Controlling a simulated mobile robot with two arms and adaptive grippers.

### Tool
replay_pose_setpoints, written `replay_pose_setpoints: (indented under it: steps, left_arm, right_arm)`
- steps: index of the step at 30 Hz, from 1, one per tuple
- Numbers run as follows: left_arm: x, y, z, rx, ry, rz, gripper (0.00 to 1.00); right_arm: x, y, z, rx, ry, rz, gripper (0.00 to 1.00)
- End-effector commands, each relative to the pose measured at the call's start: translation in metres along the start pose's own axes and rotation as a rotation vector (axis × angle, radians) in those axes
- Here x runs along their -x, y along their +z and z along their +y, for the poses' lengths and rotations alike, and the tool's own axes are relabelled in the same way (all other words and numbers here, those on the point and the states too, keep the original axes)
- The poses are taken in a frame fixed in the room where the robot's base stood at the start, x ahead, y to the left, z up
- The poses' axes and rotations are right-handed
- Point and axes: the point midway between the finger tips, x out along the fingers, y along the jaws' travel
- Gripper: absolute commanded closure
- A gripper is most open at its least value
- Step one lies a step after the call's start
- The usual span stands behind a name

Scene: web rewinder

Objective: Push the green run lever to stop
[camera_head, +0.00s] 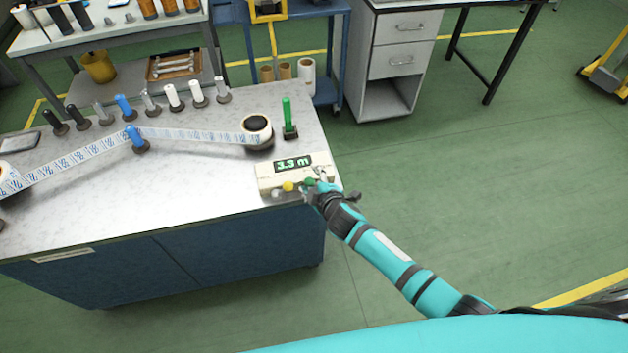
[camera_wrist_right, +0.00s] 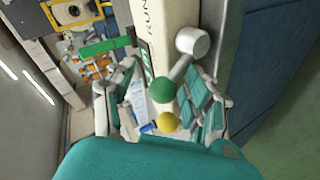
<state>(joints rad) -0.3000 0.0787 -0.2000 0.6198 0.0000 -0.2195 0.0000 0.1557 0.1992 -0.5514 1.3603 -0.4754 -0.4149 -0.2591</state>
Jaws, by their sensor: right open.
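A cream control box (camera_head: 283,176) with a lit green readout sits at the bench's right front corner. It carries a green ball knob (camera_head: 310,182), a yellow ball knob (camera_head: 288,187) and a pale grey knob. I take the green ball as the run lever's knob; its stem is hidden. My right gripper (camera_head: 318,190) is open at the box's right end, close by the green knob. In the right wrist view the green ball (camera_wrist_right: 163,90) and yellow ball (camera_wrist_right: 166,122) appear between my open fingers (camera_wrist_right: 165,108); contact cannot be told. My left gripper is out of view.
A tall green post (camera_head: 287,115) stands behind the box, beside a dark-cored roll (camera_head: 257,131). Printed web (camera_head: 195,135) runs left from this roll around a blue roller (camera_head: 136,138). Several rollers line the bench's back.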

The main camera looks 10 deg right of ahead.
Motion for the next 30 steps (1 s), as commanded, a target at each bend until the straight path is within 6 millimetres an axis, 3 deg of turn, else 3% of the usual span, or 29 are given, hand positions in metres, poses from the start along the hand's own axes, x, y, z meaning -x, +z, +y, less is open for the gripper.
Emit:
replay_pose_setpoints:
  steps: [8,21,30]
  left_arm:
    - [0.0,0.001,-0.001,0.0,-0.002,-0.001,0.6]
    - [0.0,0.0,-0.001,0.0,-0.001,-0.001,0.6]
    - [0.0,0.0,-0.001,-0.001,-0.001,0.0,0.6]
  right_arm:
    - [0.024,0.0,-0.002,-0.002,-0.002,0.003,0.47]
    - [0.107,0.003,0.0,-0.002,0.0,-0.002,0.47]
    - [0.121,0.003,0.001,-0.002,0.001,-0.002,0.47]
